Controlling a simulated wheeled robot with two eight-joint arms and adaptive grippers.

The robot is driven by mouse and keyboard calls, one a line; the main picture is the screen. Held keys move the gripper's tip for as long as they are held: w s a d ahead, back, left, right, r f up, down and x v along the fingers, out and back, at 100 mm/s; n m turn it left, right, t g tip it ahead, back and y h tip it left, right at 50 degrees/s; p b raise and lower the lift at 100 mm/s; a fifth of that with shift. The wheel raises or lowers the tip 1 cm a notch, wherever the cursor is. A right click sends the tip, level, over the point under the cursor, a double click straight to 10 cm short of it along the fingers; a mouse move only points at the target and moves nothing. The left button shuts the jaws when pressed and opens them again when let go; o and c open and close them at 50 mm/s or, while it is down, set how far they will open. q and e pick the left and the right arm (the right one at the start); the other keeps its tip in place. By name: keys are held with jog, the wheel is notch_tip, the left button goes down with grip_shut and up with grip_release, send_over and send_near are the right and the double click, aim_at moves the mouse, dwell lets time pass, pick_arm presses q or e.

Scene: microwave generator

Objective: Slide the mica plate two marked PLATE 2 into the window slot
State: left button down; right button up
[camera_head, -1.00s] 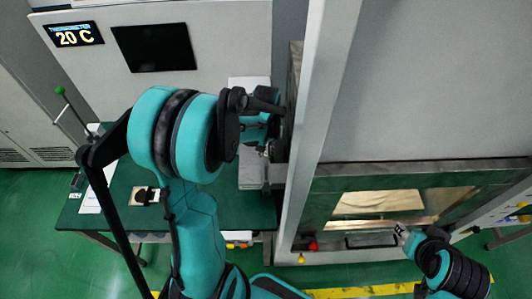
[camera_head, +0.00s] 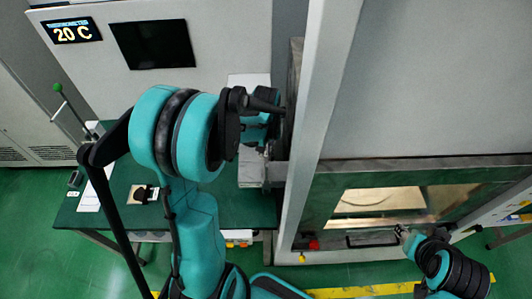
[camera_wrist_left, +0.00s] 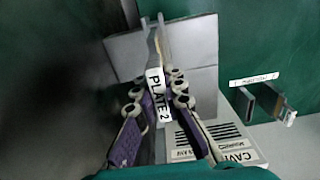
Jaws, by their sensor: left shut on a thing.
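In the left wrist view, my left gripper (camera_wrist_left: 160,88) is shut on the mica plate two (camera_wrist_left: 158,97), seen nearly edge-on with its "PLATE 2" label facing the camera. The plate's far end points at a grey metal block (camera_wrist_left: 198,45) with flat faces. The slot opening cannot be made out, nor whether the plate has entered it. In the head view the grey block (camera_head: 251,168) sits against the cabinet side, and my left wrist and fingers are largely hidden behind my arm. My right gripper (camera_head: 402,233) is at lower right, small, its jaws unclear.
A box labelled "CAVI" (camera_wrist_left: 215,148) lies below the block in the wrist view. A dark green table (camera_head: 235,212) stands under the left arm. The cabinet's upright frame (camera_head: 318,120) is close right of the left wrist. A thermometer display (camera_head: 73,33) reads 20 C.

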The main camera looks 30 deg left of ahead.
pick_arm(q)
jog(key=shift+f+b, duration=2.55)
jog(key=shift+f, duration=0.4)
jog(key=c, duration=1.5)
grip_release()
jog(key=shift+c, duration=0.2)
notch_tip(320, 180, up, 12)
